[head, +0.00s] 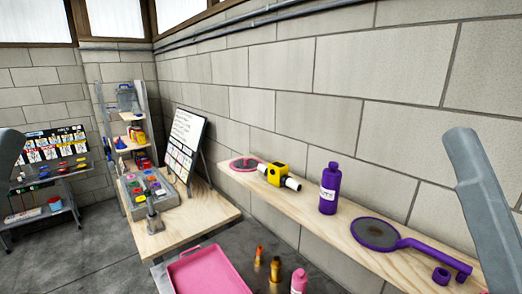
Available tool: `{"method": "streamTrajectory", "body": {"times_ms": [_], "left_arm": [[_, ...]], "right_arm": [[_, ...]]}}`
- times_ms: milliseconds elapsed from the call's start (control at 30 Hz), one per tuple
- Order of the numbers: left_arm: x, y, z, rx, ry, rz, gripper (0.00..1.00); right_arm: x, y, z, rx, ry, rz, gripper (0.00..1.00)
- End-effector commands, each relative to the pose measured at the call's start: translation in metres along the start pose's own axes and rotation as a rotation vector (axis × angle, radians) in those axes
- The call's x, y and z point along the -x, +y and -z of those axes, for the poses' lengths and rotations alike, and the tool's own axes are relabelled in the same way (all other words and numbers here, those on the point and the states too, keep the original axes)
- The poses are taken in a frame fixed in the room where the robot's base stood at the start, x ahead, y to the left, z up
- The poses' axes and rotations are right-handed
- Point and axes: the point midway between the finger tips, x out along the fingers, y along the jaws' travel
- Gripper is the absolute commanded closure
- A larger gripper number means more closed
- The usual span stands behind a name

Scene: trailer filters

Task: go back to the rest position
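Neither of my grippers shows in the head view; only grey parts of my arms stand at the left and right edges. On the wooden wall shelf (318,210) lie a round pink-rimmed filter (245,164) at the far end and a purple-rimmed filter with a handle (376,234) at the near end. Between them are a yellow block with white pipe ends (278,175) and an upright purple bottle (329,190). Whether either gripper holds anything is out of sight.
A pink tray (208,273) is at the bottom, beside small brass fittings (275,268) and a pink bottle (299,281). A wooden table (200,217) carries a grey bin of coloured parts and a leaning board (185,143). Shelving and a cart stand farther left. Open floor lies at lower left.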

Motion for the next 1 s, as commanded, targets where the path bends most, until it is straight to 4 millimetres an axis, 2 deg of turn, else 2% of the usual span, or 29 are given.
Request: {"method": "streamTrajectory", "body": {"times_ms": [33,200,300,433,567,767,867,1000], "left_arm": [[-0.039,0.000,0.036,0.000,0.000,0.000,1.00],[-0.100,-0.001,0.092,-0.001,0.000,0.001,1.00],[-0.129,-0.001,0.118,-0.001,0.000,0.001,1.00],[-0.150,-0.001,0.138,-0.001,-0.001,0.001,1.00],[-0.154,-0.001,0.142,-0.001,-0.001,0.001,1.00],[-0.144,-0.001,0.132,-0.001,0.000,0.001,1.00],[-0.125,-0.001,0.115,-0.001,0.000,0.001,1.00],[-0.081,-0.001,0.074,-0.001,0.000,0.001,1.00]], "right_arm": [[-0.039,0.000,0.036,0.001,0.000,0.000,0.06],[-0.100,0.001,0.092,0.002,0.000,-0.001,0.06],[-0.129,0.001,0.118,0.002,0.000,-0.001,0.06],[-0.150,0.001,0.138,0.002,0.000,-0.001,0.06],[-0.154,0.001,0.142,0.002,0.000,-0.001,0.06],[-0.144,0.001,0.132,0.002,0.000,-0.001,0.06],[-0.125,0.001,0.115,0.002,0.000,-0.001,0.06],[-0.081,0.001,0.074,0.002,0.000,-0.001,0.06]]}}
